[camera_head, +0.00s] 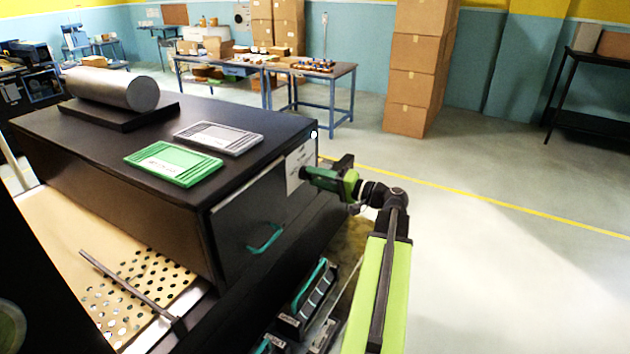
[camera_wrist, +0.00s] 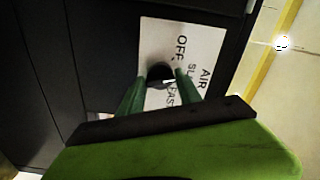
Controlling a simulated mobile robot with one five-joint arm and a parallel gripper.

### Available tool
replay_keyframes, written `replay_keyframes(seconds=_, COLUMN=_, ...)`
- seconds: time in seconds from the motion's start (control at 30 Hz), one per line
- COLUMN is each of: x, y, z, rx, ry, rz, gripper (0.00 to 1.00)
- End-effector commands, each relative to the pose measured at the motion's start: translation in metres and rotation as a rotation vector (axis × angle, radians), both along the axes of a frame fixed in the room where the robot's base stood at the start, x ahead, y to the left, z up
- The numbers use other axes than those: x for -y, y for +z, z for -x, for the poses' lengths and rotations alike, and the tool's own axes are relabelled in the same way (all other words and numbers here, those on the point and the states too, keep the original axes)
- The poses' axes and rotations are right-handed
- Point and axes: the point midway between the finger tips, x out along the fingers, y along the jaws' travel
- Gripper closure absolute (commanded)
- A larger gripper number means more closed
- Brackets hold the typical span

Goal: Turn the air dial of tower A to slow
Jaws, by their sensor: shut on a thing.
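A white label plate (camera_head: 298,163) is on the front face of a dark cabinet, near its right end. In the wrist view the plate (camera_wrist: 200,48) reads AIR, OFF, a partly covered word starting with SL, and what looks like FAST. A small dark dial (camera_wrist: 159,72) sits on the plate. My gripper (camera_wrist: 157,80) has its green fingers shut on the dial, one on each side. In the head view my gripper (camera_head: 307,174) is against the plate and hides the dial. I cannot tell which word the dial points to. No tower letter is readable.
The dark cabinet (camera_head: 75,140) carries a grey roll (camera_head: 112,89), a green panel (camera_head: 172,164) and a grey panel (camera_head: 218,138). Dark fixtures (camera_head: 308,298) stand below. The floor to the right is clear.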

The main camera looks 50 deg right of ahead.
Motion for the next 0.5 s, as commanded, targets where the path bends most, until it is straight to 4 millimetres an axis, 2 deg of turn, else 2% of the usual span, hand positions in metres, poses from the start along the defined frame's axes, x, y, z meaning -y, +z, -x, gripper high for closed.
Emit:
replay_keyframes(seconds=0.2, x=0.0016, y=0.0019, z=0.0002, rx=-0.035, ry=-0.005, rz=-0.161, gripper=1.00)
replay_keyframes(seconds=0.5, x=0.0021, y=0.0020, z=0.0005, rx=-0.070, ry=-0.006, rz=-0.300, gripper=1.00)
